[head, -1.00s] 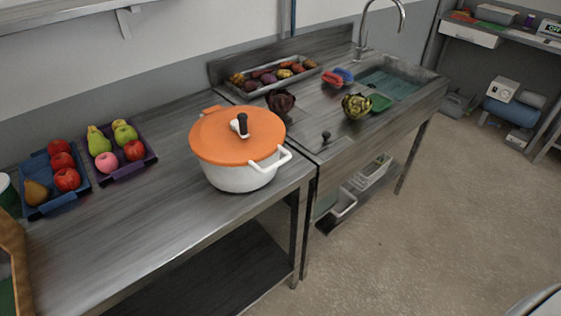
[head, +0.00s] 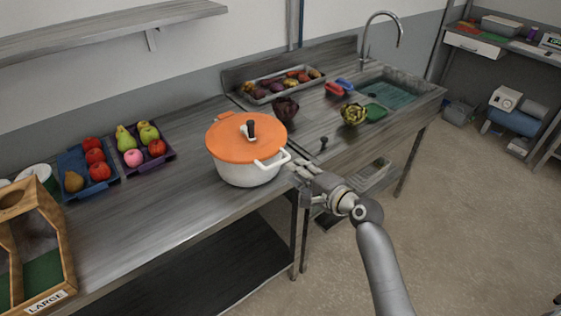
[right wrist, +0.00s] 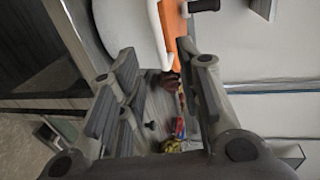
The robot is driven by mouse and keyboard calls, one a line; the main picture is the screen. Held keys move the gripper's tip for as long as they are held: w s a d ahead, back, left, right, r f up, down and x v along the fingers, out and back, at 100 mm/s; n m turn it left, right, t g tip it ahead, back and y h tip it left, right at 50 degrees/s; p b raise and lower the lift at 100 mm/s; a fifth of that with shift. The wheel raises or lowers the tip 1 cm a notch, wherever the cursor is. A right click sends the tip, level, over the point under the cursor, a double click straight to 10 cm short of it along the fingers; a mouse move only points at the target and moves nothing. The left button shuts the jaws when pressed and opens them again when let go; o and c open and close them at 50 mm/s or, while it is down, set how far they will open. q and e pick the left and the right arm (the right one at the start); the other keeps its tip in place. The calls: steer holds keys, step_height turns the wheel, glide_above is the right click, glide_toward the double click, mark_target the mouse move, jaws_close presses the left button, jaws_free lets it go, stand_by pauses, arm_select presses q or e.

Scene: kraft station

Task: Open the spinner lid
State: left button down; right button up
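The salad spinner is a white pot-like bowl (head: 246,175) with an orange lid (head: 232,148) on top and a dark crank knob (head: 251,129) near the lid's middle. It stands on the steel counter, and the lid sits on the bowl. In the right wrist view the white bowl (right wrist: 127,25), the orange lid (right wrist: 171,28) and the dark knob (right wrist: 204,5) show at the top. My right gripper (head: 302,167) is just right of the spinner, by its white side handle (head: 272,163). In the right wrist view its fingers (right wrist: 160,95) are apart with nothing gripped. My left gripper is not in view.
Blue (head: 74,189) and purple (head: 133,169) fruit trays stand on the left. A wooden box labelled LARGE (head: 60,258) is at the lower left. A vegetable tray (head: 255,97), an artichoke (head: 353,114) and the sink (head: 392,92) lie right of the spinner. Counter in front is clear.

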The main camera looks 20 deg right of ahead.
mark_target(280, 162)
steer(key=p+x, duration=0.1)
steer(key=x, duration=0.7)
steer(key=shift+w+a, duration=0.1)
steer(key=shift+w, duration=0.15)
steer(key=shift+c, duration=0.5)
steer(key=shift+f, duration=0.1)
jaws_close()
